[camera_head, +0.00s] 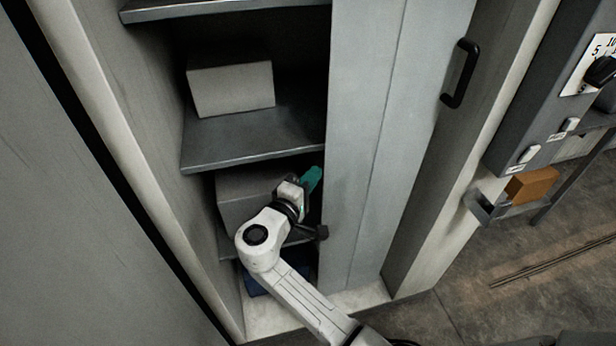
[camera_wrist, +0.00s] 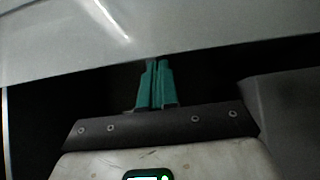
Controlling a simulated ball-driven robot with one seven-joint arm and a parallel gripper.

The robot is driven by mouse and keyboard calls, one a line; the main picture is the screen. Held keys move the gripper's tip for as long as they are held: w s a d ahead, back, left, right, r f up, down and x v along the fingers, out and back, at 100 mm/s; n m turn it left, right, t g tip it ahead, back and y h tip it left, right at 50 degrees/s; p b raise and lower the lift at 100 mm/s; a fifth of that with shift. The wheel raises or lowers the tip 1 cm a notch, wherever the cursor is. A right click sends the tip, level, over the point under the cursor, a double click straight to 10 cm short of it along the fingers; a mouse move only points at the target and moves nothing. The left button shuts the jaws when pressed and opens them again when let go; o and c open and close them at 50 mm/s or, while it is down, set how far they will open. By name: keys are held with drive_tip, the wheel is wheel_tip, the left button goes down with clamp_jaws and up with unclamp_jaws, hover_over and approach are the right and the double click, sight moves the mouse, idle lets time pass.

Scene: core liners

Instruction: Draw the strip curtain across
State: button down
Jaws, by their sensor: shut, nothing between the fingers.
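The strip curtain (camera_head: 372,130) shows in the head view as pale grey vertical panels. It covers the right part of the cabinet opening, and the left part is open. My gripper (camera_head: 314,175), with teal fingers, is just left of the curtain's left edge, in front of the lower shelf space. In the wrist view its fingers (camera_wrist: 157,72) are together, with nothing between them. A pale surface (camera_wrist: 90,40) crosses above the fingertips there; I cannot tell if they touch it.
Shelves (camera_head: 250,138) hold a pale box (camera_head: 231,88) above and a greyer box (camera_head: 240,195) below. A black handle (camera_head: 461,73) is on the right. A control panel (camera_head: 540,90) and an orange-brown block (camera_head: 532,184) stand farther right. Floor (camera_head: 480,280) is clear at lower right.

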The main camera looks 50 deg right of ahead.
sight(336, 169)
drive_tip(key=shift+s+d, duration=0.7)
drive_tip(key=shift+d, duration=0.3)
drive_tip(key=shift+s+d, duration=0.7)
drive_tip(key=shift+d, duration=0.25)
drive_tip(key=shift+d, duration=0.1)
